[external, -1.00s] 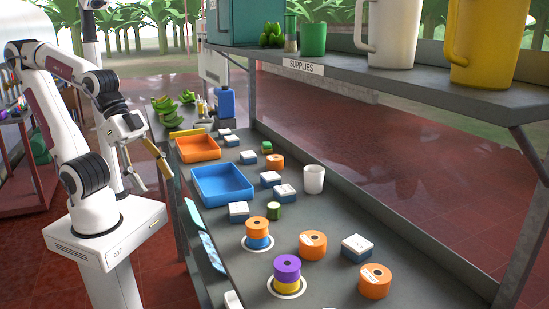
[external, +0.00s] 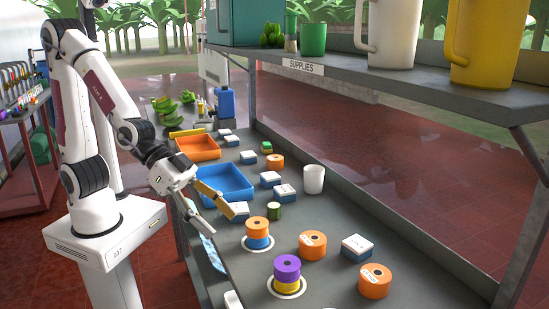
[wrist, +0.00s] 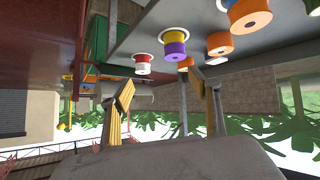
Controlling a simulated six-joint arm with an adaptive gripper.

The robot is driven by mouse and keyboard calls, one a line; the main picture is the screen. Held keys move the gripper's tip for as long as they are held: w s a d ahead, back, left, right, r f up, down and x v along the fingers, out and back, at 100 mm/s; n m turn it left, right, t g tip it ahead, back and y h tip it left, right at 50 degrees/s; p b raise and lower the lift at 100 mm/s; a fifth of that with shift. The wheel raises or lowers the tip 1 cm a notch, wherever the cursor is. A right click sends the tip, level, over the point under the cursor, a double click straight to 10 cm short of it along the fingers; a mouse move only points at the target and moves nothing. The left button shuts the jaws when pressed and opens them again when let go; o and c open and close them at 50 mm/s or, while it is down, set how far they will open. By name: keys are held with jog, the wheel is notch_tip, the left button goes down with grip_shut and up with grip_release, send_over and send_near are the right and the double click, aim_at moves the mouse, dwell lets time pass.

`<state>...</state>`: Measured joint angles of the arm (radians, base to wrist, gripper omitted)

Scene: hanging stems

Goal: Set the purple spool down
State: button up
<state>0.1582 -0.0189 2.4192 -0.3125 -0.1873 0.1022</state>
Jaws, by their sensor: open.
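The purple spool (external: 287,267) sits on top of a yellow spool (external: 289,285), on a white ring near the front of the bench. In the upside-down wrist view, the purple spool (wrist: 175,50) hangs below the yellow one (wrist: 173,36) in the picture. My gripper (external: 221,223) is open and empty, above the bench's left edge, to the left of and farther back than the purple spool. Its two fingers also show spread apart in the wrist view (wrist: 164,84), and the purple spool is apart from them.
An orange spool (external: 257,225) on a blue one (external: 257,242) stands on another white ring, close to my gripper. Other orange spools (external: 312,245) and a white-topped box (external: 356,247) are to the right. A blue tray (external: 235,190) lies behind. A shelf (external: 400,85) overhangs the far side.

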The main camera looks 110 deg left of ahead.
aim_at(278, 262)
jog(key=w+f+y, duration=0.1)
jog(key=w+f, duration=0.1)
jog(key=w+f+t+y, duration=0.1)
jog(key=w+f, duration=0.2)
jog(key=w+a+f+n+t, duration=0.1)
jog(key=w+f, duration=0.1)
jog(key=w, duration=0.1)
jog(key=shift+f+y, duration=0.3)
jog(key=shift+y, duration=0.1)
jog(key=shift+w+a+f+t+y, duration=0.2)
jog(key=shift+w+f+t+y, duration=0.1)
jog(key=shift+f+t, duration=0.1)
jog(key=shift+x, duration=1.3)
jog(key=shift+w, duration=0.1)
jog(key=shift+x, duration=2.5)
jog(key=shift+a, duration=0.15)
jog(key=c, duration=1.3)
jog(key=shift+c, duration=0.2)
